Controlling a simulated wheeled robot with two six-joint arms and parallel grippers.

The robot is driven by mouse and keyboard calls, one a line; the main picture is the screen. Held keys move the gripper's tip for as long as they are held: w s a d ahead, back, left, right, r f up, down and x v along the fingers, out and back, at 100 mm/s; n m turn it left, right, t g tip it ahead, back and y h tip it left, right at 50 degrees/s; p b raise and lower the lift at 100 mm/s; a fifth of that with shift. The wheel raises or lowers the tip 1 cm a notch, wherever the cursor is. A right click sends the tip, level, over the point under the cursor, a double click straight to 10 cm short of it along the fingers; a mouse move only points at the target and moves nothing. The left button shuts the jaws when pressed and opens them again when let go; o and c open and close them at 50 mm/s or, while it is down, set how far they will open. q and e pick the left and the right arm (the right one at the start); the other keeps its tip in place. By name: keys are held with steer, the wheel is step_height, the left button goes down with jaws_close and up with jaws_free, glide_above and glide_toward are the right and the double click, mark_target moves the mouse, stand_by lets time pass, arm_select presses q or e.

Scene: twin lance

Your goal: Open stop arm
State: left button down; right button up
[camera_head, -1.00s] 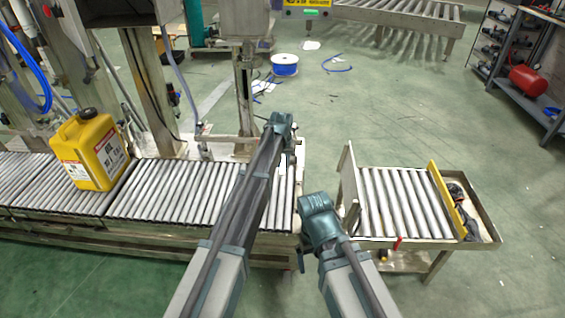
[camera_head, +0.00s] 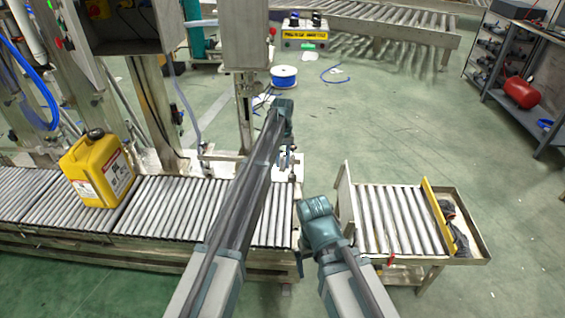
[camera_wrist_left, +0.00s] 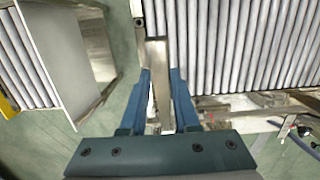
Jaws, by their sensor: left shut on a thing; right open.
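The stop arm shows in the left wrist view as a narrow flat metal bar (camera_wrist_left: 158,75) at the end of the rollers. My left gripper (camera_wrist_left: 160,78) is shut on it, one blue finger on each side. In the head view my left gripper (camera_head: 288,160) is over the right end of the roller conveyor (camera_head: 190,208), and my own arm hides most of the bar. My right gripper (camera_head: 300,264) is open, low in front of the gap between the conveyor and the small roller table (camera_head: 395,220); its fingers are small and partly hidden.
A yellow jug (camera_head: 100,172) stands on the conveyor at the left. The small roller table has an upright end plate (camera_head: 345,195) facing the gap and a yellow rail (camera_head: 437,215). A metal post (camera_head: 244,110) rises behind the conveyor.

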arm_select(q)
steer(key=c, duration=0.6)
jaws_free()
steer(key=shift+c, duration=0.2)
step_height(320, 180, up, 14)
steer(key=w+p, duration=0.1)
steer(key=p, duration=1.2)
steer(key=shift+w+f+p, duration=0.15)
steer(key=shift+w+p, duration=0.1)
steer(key=shift+p, duration=0.1)
